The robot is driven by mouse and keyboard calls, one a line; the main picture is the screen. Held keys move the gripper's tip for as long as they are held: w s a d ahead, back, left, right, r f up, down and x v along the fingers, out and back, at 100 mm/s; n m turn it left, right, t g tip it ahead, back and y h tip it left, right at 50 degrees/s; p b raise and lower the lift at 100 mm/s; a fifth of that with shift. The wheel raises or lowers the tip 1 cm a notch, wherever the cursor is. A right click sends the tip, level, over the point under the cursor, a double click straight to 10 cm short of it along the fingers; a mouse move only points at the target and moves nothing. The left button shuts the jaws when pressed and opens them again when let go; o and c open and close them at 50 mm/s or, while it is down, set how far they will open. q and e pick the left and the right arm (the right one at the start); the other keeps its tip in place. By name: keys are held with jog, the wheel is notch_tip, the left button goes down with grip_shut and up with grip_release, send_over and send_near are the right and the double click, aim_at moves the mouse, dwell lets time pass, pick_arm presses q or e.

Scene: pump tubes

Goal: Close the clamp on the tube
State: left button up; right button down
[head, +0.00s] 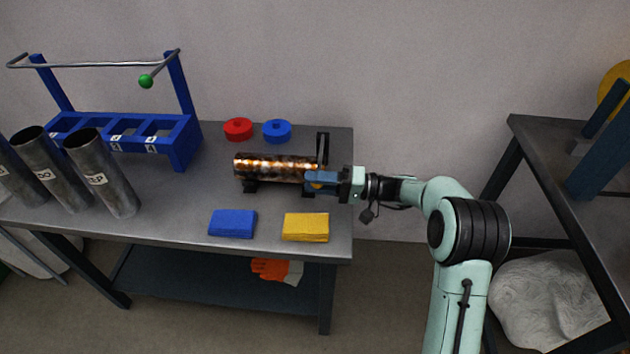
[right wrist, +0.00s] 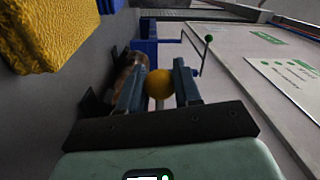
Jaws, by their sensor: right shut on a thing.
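A rusty, shiny tube (head: 272,167) lies sideways on black supports on the grey table. A black clamp part (head: 323,146) stands upright at the tube's right end. My right gripper (head: 313,182) comes in from the right, at the tube's right end. In the right wrist view its two fingers (right wrist: 158,88) are shut on a yellow ball knob (right wrist: 159,83), with the tube (right wrist: 128,77) just beyond. In the head view the fingers hide most of the knob and part of the clamp. My left gripper is not in view.
Red (head: 238,128) and blue (head: 277,131) rings lie behind the tube. Blue (head: 233,223) and yellow (head: 306,227) cloths lie in front. A blue rack (head: 185,140) and several grey tubes (head: 103,175) stand left. Another table (head: 545,145) is at right, beyond a gap.

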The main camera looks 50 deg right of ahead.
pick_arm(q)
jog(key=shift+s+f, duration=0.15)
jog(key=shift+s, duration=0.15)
pick_arm(e)
jog(key=shift+f, duration=0.35)
jog(key=shift+s+f, duration=0.1)
jog(key=c, duration=0.8)
grip_release()
jog(key=shift+s+d, duration=0.1)
jog(key=shift+d, duration=0.05)
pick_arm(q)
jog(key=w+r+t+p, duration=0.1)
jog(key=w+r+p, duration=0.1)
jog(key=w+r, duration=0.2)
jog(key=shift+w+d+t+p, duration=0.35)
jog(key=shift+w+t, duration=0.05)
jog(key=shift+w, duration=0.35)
pick_arm(e)
jog(key=v, duration=1.3)
